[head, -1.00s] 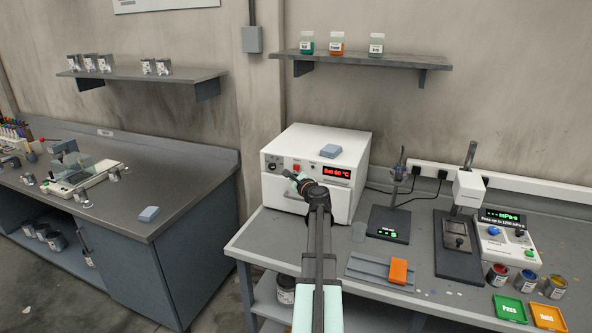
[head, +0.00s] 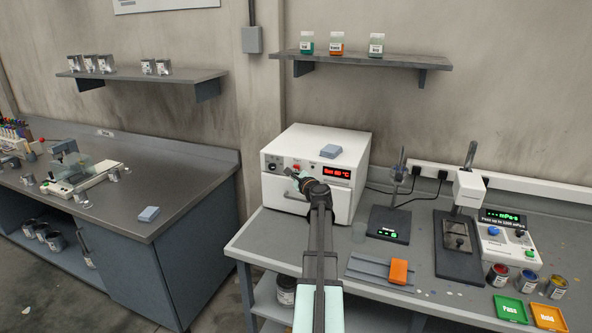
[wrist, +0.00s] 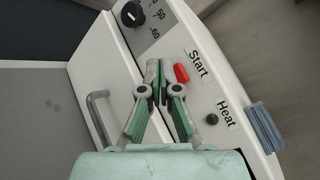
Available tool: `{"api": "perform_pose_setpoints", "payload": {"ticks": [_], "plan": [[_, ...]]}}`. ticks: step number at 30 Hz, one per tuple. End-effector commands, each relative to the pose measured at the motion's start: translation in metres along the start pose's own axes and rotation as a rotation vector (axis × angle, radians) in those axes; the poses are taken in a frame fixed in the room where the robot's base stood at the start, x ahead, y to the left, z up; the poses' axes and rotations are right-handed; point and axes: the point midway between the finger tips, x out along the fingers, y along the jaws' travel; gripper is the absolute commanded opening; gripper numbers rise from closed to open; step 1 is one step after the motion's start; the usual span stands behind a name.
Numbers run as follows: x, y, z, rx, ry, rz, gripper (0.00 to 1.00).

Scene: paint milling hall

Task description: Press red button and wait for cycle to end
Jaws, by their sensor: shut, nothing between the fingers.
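The red button (wrist: 181,73) marked Start is on the front panel of a white oven (wrist: 110,55), beside a black dial (wrist: 131,13) and a dark green Heat lamp (wrist: 211,119). In the head view the red button (head: 297,167) shows just above my gripper (head: 291,174). In the wrist view my gripper (wrist: 158,66) is shut and empty, with its tips beside the button. I cannot tell whether they touch it. The oven's red display (head: 337,173) reads a set temperature of about 60 °C. The oven door looks closed.
A blue-grey block (head: 331,152) lies on the oven top. On the right bench stand a scale (head: 388,226), a stand instrument (head: 459,250), paint cans and Pass and Hold trays. An orange block (head: 398,270) lies on a grey rack. A left bench (head: 185,185) stands apart.

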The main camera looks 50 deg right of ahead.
Motion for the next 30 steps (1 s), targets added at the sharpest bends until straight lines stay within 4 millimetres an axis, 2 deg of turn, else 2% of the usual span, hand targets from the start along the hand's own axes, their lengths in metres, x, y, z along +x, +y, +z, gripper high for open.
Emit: {"api": "perform_pose_setpoints", "payload": {"ticks": [30], "plan": [[0.006,-0.0045,-0.0044,0.0,0.0,0.0,0.0]]}}
